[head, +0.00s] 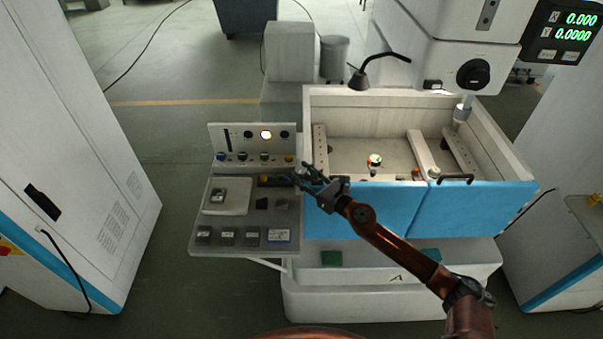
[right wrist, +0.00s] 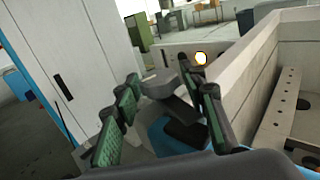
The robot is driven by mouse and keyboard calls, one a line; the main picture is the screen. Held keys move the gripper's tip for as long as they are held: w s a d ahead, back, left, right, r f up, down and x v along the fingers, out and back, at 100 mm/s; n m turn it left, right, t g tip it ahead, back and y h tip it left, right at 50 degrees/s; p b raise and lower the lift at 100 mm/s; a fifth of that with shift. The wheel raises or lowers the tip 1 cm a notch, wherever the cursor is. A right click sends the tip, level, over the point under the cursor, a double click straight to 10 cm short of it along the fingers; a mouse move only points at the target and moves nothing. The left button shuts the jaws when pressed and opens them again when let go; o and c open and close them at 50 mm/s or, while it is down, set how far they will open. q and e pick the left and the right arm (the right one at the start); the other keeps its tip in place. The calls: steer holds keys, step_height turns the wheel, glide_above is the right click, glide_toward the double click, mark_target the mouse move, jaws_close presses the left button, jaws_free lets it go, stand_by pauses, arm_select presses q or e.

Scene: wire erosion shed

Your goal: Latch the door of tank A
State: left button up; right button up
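The tank (head: 410,110) is an open white box with a blue front; a seam splits the front into a left panel (head: 385,210) and a right panel (head: 472,208) with a black bar handle (head: 455,179). My right gripper (head: 303,175) is at the left end of the blue front, by the tank's left corner. In the right wrist view its green-padded fingers (right wrist: 160,88) are apart, with a grey rounded lever (right wrist: 180,108), perhaps the latch, between or just beyond them. I cannot tell whether they touch it. My left gripper is out of view.
A control console (head: 245,215) with buttons and a lit lamp (head: 266,135) stands directly left of the tank, close to my right gripper. A white cabinet (head: 80,150) is at the left. A bent black lamp (head: 375,68) rises behind the tank. Open floor lies between cabinet and console.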

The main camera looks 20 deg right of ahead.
steer(key=shift+o, duration=0.8)
steer(key=shift+s, duration=0.15)
steer(key=v, duration=1.1)
steer(key=shift+s+d, duration=0.2)
steer(key=shift+s, duration=0.1)
steer(key=shift+s+f, duration=0.1)
